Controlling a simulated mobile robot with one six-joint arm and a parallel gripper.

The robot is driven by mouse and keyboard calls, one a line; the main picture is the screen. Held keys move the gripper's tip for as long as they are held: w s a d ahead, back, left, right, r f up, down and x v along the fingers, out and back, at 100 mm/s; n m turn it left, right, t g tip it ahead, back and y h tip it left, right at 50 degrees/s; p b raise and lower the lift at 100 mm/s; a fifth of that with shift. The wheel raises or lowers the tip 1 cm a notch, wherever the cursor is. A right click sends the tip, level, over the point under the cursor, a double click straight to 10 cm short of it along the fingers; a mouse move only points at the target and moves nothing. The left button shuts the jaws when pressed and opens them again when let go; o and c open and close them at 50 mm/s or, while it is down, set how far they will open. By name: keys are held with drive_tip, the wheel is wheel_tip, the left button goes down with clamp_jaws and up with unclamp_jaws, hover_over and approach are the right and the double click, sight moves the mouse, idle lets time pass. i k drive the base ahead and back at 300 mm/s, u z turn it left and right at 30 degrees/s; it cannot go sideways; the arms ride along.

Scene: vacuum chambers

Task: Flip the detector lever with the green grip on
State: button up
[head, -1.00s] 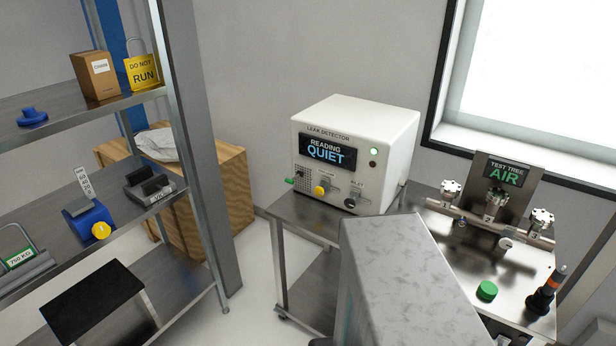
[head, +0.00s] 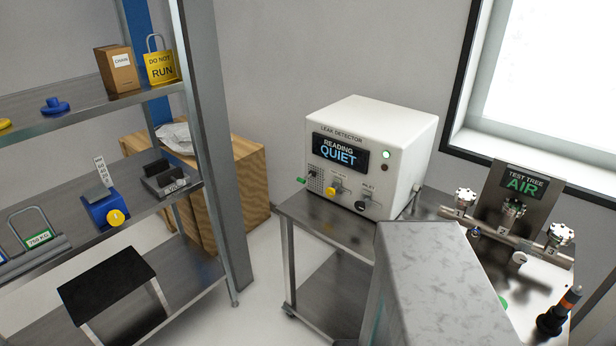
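The leak detector (head: 402,151) is a white box on a steel cart, its screen (head: 340,151) reading "READING QUIET". A green lamp (head: 386,154) is lit on the front. Whether the lever is on or off I cannot tell. My gripper is not in view.
A grey marbled block (head: 440,280) stands in front of the cart (head: 322,232). The test tree (head: 522,188) reads "AIR" at right, near an orange-tipped dark tool (head: 557,312). Shelves (head: 140,225) with several items fill the left. Floor shows between shelves and cart.

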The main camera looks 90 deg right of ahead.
sight(306, 178)
drive_tip(key=z, duration=0.6)
drive_tip(key=i, duration=1)
